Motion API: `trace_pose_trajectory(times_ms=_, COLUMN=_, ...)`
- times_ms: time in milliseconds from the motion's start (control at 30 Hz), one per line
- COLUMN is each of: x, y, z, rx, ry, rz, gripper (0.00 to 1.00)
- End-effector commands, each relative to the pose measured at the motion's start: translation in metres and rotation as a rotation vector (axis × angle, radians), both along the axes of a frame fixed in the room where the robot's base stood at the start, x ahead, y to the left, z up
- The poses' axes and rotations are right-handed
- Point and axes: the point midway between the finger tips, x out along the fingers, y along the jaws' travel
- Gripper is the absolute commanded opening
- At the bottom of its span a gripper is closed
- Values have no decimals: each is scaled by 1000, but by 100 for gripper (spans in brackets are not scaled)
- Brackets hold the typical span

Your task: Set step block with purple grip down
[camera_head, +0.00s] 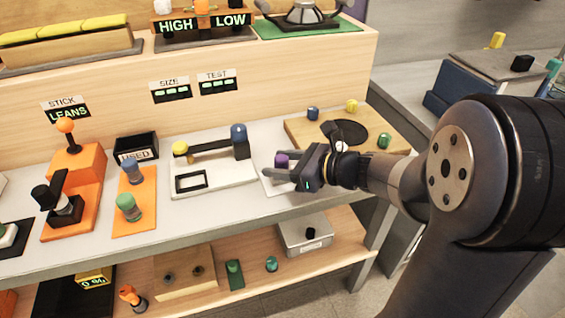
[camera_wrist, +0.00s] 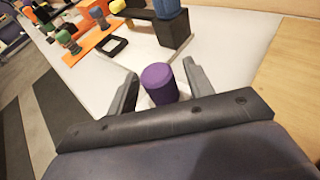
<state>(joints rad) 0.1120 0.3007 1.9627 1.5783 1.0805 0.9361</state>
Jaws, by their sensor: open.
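The purple grip (camera_head: 282,160) of the step block stands upright over the white surface (camera_head: 272,186) near the right end of the counter. In the wrist view the purple grip (camera_wrist: 158,84) is between my two fingers, with a gap on each side. My gripper (camera_head: 277,168) is open around the grip, low over the counter; its fingers also show in the wrist view (camera_wrist: 160,73). The block's body under the grip is hidden, so I cannot tell how its base sits.
Left of it is a white board (camera_head: 215,182) with a black bar, a blue and a yellow cylinder, and a black square frame (camera_head: 191,181). A wooden board (camera_head: 310,141) with a black disc (camera_head: 345,132) lies behind right. An orange pad (camera_head: 133,218) is farther left.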

Motion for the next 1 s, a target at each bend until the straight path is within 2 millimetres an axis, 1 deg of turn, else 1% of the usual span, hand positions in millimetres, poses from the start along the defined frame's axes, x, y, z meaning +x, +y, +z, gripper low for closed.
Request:
trace_pose_trajectory(times_ms=133, x=0, y=0, z=6, rx=0, ry=-1, rz=0, gripper=50)
trace_pose_trajectory(times_ms=167, x=-1, y=-3, z=5, rx=0, ry=-1, rz=-2, gripper=50)
trace_pose_trajectory(times_ms=267, x=-7, y=-15, z=9, rx=1, ry=-1, rz=-5, gripper=50)
trace_pose_trajectory(times_ms=500, x=-27, y=-52, z=23, rx=0, ry=-1, rz=-6, gripper=50)
trace_pose_trajectory(times_ms=700, x=-42, y=-79, z=32, rx=0, ry=-1, rz=-6, gripper=50)
trace_pose_trajectory(times_ms=867, x=-51, y=-93, z=37, rx=-1, ry=-1, rz=-4, gripper=50)
trace_pose_trajectory(times_ms=1000, x=-55, y=-99, z=38, rx=0, ry=0, rz=-1, gripper=50)
